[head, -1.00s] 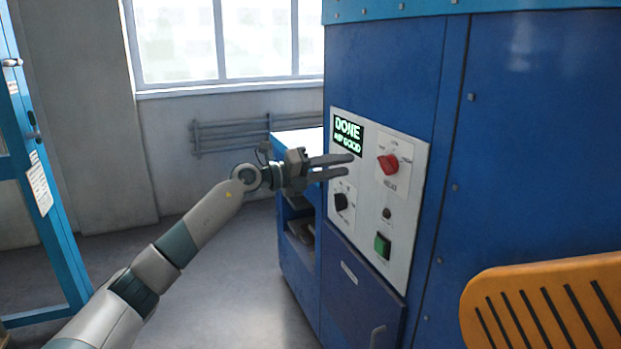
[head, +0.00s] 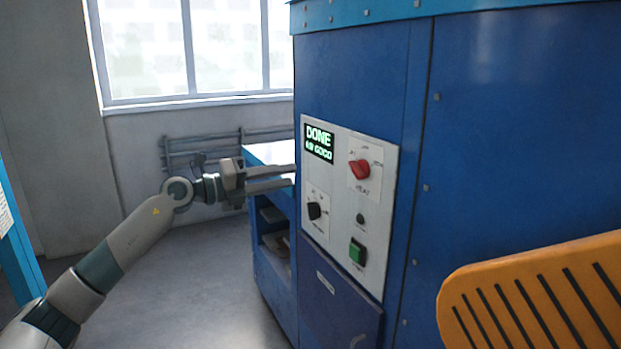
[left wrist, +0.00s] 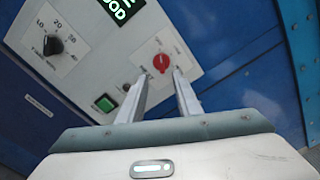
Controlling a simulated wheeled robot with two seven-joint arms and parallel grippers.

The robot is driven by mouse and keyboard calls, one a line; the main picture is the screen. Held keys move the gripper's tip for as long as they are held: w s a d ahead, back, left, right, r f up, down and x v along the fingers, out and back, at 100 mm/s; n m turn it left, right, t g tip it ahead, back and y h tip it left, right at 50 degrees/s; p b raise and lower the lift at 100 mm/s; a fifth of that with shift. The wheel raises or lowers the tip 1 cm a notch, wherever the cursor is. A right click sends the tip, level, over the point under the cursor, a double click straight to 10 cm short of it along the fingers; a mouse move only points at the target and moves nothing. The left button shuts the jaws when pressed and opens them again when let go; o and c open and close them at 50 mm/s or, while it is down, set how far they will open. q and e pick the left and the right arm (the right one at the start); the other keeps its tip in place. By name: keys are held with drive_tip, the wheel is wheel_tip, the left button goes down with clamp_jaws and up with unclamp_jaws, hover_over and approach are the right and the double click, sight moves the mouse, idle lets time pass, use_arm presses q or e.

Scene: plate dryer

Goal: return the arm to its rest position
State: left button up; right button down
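My left arm reaches in from the lower left. My left gripper (head: 293,177) is level, with its two fingers apart and nothing between them. Its fingertips are by the left edge of the white control panel (head: 335,235) on the blue machine; whether they touch it I cannot tell. In the left wrist view the gripper (left wrist: 162,80) points at the panel, with a gap between the fingers. The panel has a lit display (head: 319,142) reading "DONE", a red knob (head: 359,170), a black knob (head: 314,211) and a green button (head: 357,251). My right gripper is out of view.
The blue machine (head: 500,130) fills the right side. An orange slotted chair back (head: 540,300) stands at lower right. A low blue cabinet (head: 268,225) is behind the gripper. A blue frame (head: 18,250) is at far left. Open grey floor (head: 205,290) lies between.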

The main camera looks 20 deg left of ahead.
use_arm(q)
drive_tip(key=shift+f, duration=0.1)
